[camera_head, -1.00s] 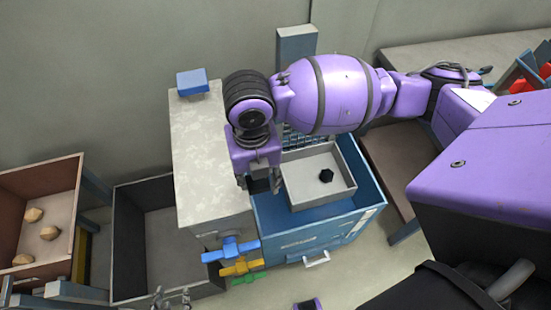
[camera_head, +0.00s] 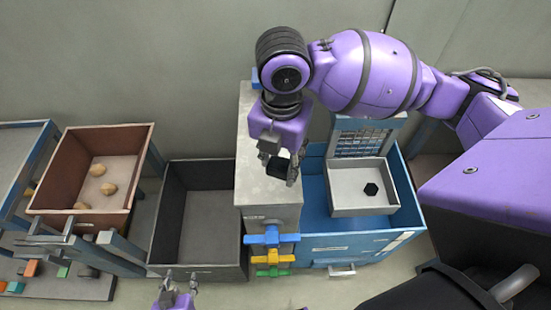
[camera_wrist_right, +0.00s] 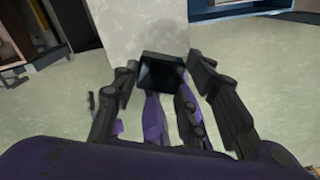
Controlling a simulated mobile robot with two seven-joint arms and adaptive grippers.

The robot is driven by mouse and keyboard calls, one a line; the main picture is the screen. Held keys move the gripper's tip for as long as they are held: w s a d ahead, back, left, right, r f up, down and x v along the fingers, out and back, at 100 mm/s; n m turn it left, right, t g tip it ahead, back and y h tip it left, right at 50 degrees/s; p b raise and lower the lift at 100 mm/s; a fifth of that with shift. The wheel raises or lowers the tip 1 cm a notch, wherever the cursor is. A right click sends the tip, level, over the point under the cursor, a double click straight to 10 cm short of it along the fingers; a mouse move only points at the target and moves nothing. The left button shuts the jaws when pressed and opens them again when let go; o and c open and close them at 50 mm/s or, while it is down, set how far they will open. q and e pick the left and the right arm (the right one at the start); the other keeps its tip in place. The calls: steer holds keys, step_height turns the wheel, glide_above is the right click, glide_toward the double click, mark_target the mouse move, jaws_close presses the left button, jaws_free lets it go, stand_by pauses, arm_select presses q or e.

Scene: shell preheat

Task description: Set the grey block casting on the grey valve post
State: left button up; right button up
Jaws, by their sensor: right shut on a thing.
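A small dark grey block (camera_head: 278,166), which I take to be the block casting, is held between the fingers of my right gripper (camera_head: 282,163). It also shows as a dark square in the right wrist view (camera_wrist_right: 161,73). The grey valve post (camera_head: 252,175) is a tall box with a pale mottled top and blue, yellow and green valve handles on its front. My right gripper with the block is over the post's top; I cannot tell whether the block touches it. My left gripper (camera_head: 180,278) is at the bottom edge, fingers apart and empty.
Right of the post, a blue bin (camera_head: 318,218) bears a light tray (camera_head: 345,205) with a black hexagonal piece (camera_head: 371,189) in it. Left of the post stand an empty dark bin (camera_head: 167,218) and a brown bin (camera_head: 60,172) with several tan lumps.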

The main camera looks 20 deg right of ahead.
steer(key=w+f, duration=0.6)
steer(key=w, duration=0.1)
steer(key=shift+w+f, duration=0.1)
steer(key=shift+w+a+f+b, duration=0.1)
steer(key=shift+w+f+b, duration=0.25)
steer(key=shift+w+f, duration=0.25)
arm_select(q)
steer(key=shift+s+a+f, duration=0.2)
steer(key=shift+a+f, duration=0.1)
steer(key=shift+a, duration=0.2)
arm_select(e)
steer(key=shift+f, duration=1.6)
steer(key=shift+f, duration=0.15)
steer(key=o, duration=1.2)
arm_select(q)
steer(key=shift+s+d+f, duration=0.1)
steer(key=shift+d+f, duration=0.05)
arm_select(e)
steer(key=shift+o, duration=0.3)
